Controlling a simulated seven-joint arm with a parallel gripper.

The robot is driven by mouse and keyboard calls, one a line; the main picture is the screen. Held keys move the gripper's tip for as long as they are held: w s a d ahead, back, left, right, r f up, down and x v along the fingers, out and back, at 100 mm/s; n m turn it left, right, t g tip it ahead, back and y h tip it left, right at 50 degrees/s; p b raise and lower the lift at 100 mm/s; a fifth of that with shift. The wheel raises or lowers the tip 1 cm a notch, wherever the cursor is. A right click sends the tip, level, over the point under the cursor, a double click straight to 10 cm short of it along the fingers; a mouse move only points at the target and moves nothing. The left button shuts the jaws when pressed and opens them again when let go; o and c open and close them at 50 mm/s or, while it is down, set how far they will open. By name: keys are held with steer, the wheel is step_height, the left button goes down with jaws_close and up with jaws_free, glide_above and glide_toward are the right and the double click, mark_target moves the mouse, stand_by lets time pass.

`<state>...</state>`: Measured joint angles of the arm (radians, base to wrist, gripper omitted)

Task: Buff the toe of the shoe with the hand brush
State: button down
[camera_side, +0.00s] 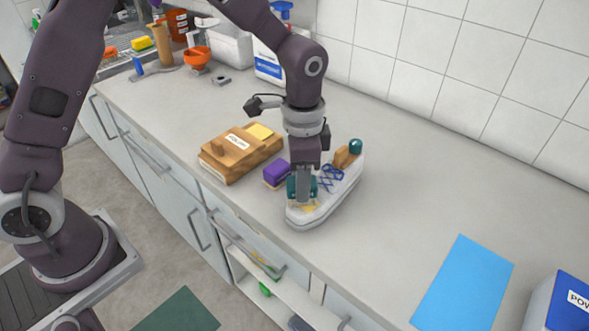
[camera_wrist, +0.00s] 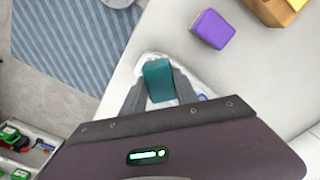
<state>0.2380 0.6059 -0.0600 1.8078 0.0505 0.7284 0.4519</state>
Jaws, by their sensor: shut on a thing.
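The white shoe (camera_side: 345,193) with blue laces lies on the counter, toe toward the counter's front edge. A wooden piece with a teal knob (camera_side: 355,146) sits in its heel end. My gripper (camera_side: 303,188) points down over the toe and is shut on the teal hand brush (camera_wrist: 158,79). Yellowish material shows under the brush at the toe; it appears to be touching the shoe, but the exact contact is hidden. In the wrist view the brush sits between both fingers, and only parts of the white shoe show around it.
A purple block (camera_side: 277,172) with a tan underside stands close left of the shoe. Behind it is a labelled wooden box (camera_side: 240,152) with a yellow pad. A blue sheet (camera_side: 463,284) lies at right. An open drawer is below the counter.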

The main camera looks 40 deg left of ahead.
steer(key=shift+d+f, duration=0.1)
steer(key=shift+d, duration=2)
steer(key=shift+a, duration=3.25)
steer(key=shift+r, duration=4.15)
